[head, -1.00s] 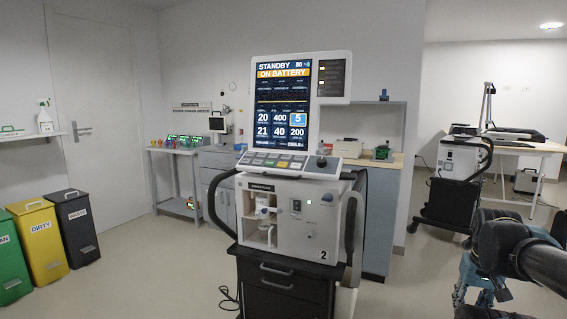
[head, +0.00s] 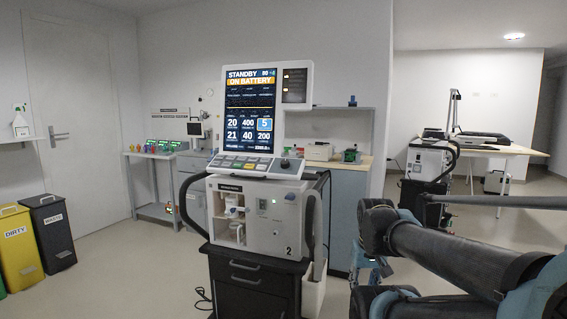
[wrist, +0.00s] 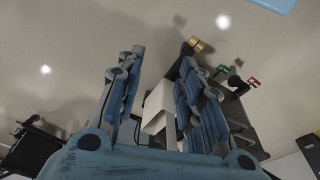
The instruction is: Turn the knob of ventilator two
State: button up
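Ventilator two (head: 262,228) stands upright in the middle of the head view, with a "2" on its lower front. Its screen (head: 249,110) reads "STANDBY" and "ON BATTERY", and one tile showing 5 is highlighted. A dark round knob (head: 284,163) sits at the right end of the sloped key panel below the screen. In the wrist view my gripper (wrist: 160,62) has its two blue fingers spread apart with nothing held between them. In the head view my arm is right of the ventilator, apart from it, and hides most of the gripper. The knob is not identifiable in the wrist view.
A second ventilator (head: 428,165) stands at the back right beside a table (head: 500,148). A counter (head: 352,205) stands behind ventilator two. Yellow and dark bins (head: 48,233) are at the left. The floor in front of the bins is clear.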

jog(key=shift+o, duration=1.2)
notch_tip(320, 180, up, 2)
jog(key=shift+s+a+r, duration=0.1)
jog(key=shift+a+r, duration=0.05)
notch_tip(320, 180, up, 42)
jog(key=m+t, duration=0.1)
jog(key=t, duration=0.1)
send_over(285, 161)
jog(key=s+a, duration=0.1)
jog(key=s, duration=0.6)
jog(key=shift+h, duration=0.4)
jog(key=x, duration=1.7)
jog(key=shift+w+a, duration=0.1)
jog(key=shift+a, duration=0.1)
jog(key=shift+c, duration=0.2)
jog(key=c, duration=1)
